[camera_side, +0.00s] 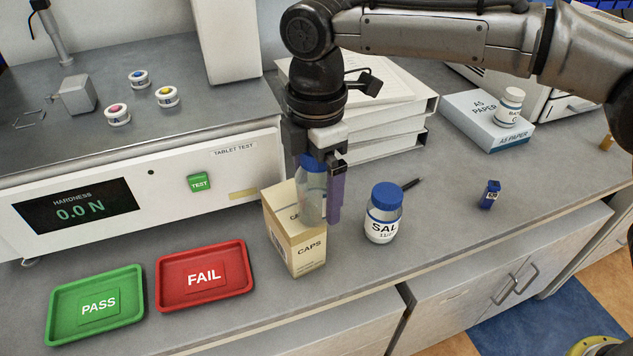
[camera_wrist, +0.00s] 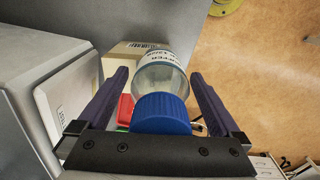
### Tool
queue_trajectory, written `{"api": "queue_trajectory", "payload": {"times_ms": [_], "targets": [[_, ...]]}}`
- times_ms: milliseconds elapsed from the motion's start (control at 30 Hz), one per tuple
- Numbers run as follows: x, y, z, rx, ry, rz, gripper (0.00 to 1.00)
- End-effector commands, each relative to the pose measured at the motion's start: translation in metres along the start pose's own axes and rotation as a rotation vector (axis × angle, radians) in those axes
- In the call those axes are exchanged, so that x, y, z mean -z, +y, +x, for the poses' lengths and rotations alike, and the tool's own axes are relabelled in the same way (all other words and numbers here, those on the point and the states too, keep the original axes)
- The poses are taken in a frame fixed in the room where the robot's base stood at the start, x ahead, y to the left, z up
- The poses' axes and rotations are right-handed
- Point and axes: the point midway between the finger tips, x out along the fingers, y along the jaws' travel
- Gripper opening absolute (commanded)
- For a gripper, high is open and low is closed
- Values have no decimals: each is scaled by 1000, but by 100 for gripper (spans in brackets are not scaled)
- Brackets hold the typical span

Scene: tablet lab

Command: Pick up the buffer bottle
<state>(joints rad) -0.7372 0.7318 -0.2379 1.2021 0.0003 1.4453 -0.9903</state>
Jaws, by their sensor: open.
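The buffer bottle (camera_wrist: 160,72) is clear with a blue cap and a white label reading "BUFFER" in the wrist view. My gripper (camera_wrist: 160,80) is open, pointing down, with one dark purple finger on each side of the bottle. A gap shows between the bottle and each finger in the wrist view. In the side view my gripper (camera_side: 322,190) is over the bottle, and one finger is mostly hidden.
A second blue-capped bottle marked SAL (camera_side: 381,225) is to the right. The hardness tester (camera_side: 150,190), red FAIL tray (camera_side: 246,287) and green PASS tray (camera_side: 136,313) are left. Binders (camera_side: 380,145) lie behind.

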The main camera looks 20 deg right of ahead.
Motion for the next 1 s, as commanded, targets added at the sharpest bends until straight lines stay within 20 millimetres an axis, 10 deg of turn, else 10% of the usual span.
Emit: {"api": "queue_trajectory", "payload": {"times_ms": [67,600,1000], "targets": [[0,0,0,0,0,0,100],[0,0,0,0,0,0,3],[0,0,-5,-2,1,0,0]]}}
